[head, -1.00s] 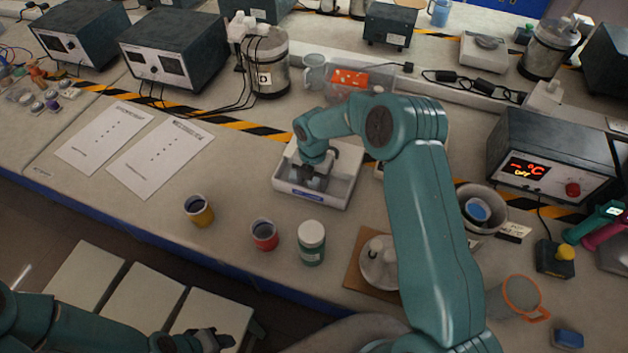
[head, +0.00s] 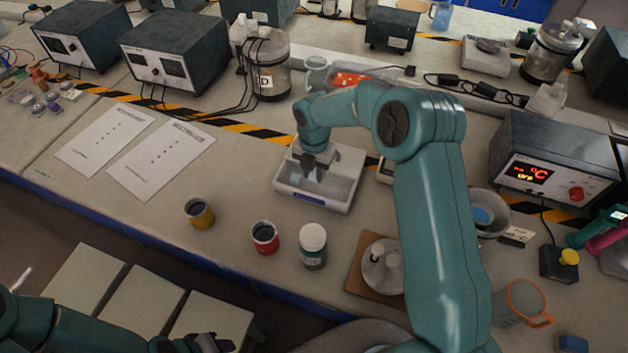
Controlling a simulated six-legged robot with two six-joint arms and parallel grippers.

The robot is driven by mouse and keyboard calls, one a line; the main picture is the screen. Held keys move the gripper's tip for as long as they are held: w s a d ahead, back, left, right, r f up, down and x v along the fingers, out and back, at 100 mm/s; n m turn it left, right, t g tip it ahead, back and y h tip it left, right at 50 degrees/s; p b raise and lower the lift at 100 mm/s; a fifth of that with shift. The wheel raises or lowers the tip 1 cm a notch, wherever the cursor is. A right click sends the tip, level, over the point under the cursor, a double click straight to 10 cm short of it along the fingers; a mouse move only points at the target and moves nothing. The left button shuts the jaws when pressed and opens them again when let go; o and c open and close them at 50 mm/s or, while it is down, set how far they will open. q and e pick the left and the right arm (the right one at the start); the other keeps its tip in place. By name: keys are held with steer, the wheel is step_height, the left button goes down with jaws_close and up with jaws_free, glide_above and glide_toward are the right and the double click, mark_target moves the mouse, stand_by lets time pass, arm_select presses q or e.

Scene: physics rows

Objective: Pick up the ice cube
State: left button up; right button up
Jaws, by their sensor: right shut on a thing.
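A white tray (head: 320,199) with a blue label on its front stands in the middle of the bench. My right gripper (head: 309,166) is over the tray's left part, pointing down, and is shut on the ice cube. The cube is small and pale and hardly stands out against the tray, so its outline is not clear. My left gripper (head: 207,343) is at the bottom edge, partly cut off, away from the tray; its jaws cannot be made out.
A yellow cup (head: 199,214), a red cup (head: 265,238) and a white-lidded jar (head: 312,246) stand in front of the tray. A brown board (head: 370,275) with a round-based item lies to their right. Two paper sheets (head: 160,160) lie left. A temperature box (head: 548,165) stands right.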

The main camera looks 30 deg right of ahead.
step_height(320, 180, up, 15)
steer(key=b, duration=0.1)
stand_by(0.3)
steer(key=shift+r, duration=0.1)
steer(key=shift+w+m, duration=0.2)
steer(key=shift+m, duration=0.3)
